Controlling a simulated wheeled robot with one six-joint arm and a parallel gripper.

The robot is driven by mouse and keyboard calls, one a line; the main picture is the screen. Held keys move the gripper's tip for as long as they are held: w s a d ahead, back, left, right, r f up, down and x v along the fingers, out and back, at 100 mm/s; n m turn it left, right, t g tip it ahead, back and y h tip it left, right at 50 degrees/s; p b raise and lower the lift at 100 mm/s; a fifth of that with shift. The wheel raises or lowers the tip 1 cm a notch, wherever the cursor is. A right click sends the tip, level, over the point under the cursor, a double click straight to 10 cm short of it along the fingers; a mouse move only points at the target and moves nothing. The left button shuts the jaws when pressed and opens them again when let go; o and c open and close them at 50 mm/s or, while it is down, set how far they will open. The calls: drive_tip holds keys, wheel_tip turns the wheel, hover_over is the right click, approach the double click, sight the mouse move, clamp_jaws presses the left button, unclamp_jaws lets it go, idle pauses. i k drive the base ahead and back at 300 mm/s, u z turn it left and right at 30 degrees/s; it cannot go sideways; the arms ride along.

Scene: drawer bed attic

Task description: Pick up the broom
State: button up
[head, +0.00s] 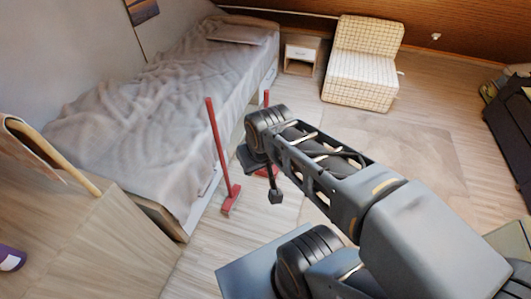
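A red broom (217,150) stands upright on the floor beside the bed, leaning slightly, with its red head (231,200) at the bottom. A second upright red handle (267,97) shows behind my wrist. A bit of red low behind my gripper seems to belong to it, but my arm hides most of it. My gripper (268,182) hangs downward to the right of the broom, apart from it in the picture. Its fingers are small and dark, and I cannot tell how far apart they are. I see nothing held in it.
The bed (150,95) with grey bedding runs along the left wall. A wooden cabinet (90,240) stands at the front left. A nightstand (301,55) and a checkered chair (362,62) stand at the back. The floor and rug (400,150) to the right look clear.

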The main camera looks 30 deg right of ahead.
sight(234, 191)
drive_tip(key=z, duration=1.35)
drive_tip(key=i, duration=1.9)
drive_tip(key=u, duration=4.2)
